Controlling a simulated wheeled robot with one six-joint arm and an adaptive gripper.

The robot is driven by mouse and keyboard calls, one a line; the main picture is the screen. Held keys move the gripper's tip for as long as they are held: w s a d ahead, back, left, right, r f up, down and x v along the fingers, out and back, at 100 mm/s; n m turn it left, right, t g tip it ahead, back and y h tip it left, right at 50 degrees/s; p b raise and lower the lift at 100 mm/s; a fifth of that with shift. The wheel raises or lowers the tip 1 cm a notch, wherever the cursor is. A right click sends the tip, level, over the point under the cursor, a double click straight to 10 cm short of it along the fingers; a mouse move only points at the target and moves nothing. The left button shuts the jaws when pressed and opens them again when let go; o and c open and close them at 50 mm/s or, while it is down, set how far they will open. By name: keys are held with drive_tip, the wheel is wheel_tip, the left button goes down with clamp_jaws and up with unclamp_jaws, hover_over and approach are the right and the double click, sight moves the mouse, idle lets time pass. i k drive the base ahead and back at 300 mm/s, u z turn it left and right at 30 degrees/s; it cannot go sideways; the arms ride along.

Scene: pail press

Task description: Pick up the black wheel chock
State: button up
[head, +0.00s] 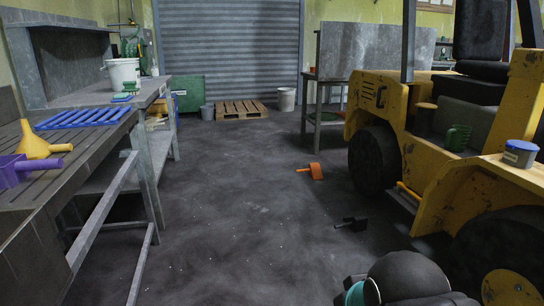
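A small black object, which looks like the black wheel chock (354,224), lies on the dark floor right of centre, in front of the forklift's left side. A thin part sticks out from it to the left. It stands apart from the forklift's wheels. Part of my arm, black with a teal band, shows at the bottom edge, nearer to me and right of the chock. My gripper's fingers do not show in the head view.
A yellow forklift (440,190) fills the right side. An orange scoop-like object (314,171) lies farther back. The middle floor is clear.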

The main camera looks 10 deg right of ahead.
sight(358, 223)
drive_tip(key=i, duration=3.7)
drive_tip(key=z, duration=2.7)
